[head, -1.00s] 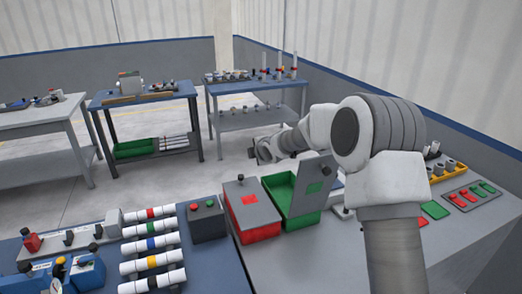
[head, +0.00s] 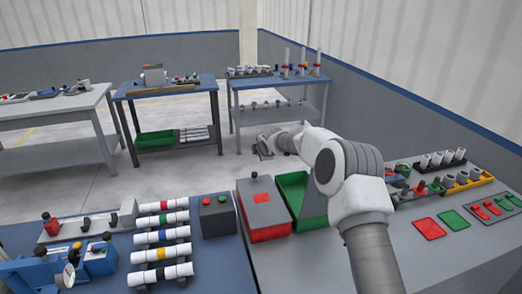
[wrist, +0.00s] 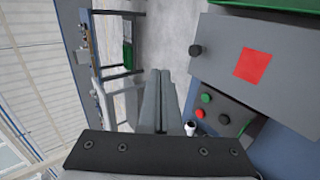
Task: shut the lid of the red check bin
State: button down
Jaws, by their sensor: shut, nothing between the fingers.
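The red check bin (head: 271,234) stands on the grey bench in the head view. Its grey lid (head: 263,208), with a red square and a dark knob, lies down over the bin and looks shut. In the wrist view the same lid (wrist: 276,88) is at the right, its knob near the left edge. My gripper (wrist: 160,73) is shut and empty, its fingers together left of the lid and apart from it in the picture. In the head view my gripper (head: 262,147) is small, beyond the bins.
The green bin (head: 293,188) stands right of the red bin with its grey lid (head: 314,205) raised. A control box (head: 216,216) with red and green buttons is at the left. Banded pipes (head: 162,238) lie farther left. Green and red mats lie at right.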

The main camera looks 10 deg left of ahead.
jog(key=s+f+x, duration=0.1)
jog(key=x, duration=0.4)
jog(key=b, duration=0.7)
send_over(255, 175)
jog(key=shift+w+f, duration=0.1)
jog(key=shift+f, duration=2.75)
jog(key=shift+r, duration=0.1)
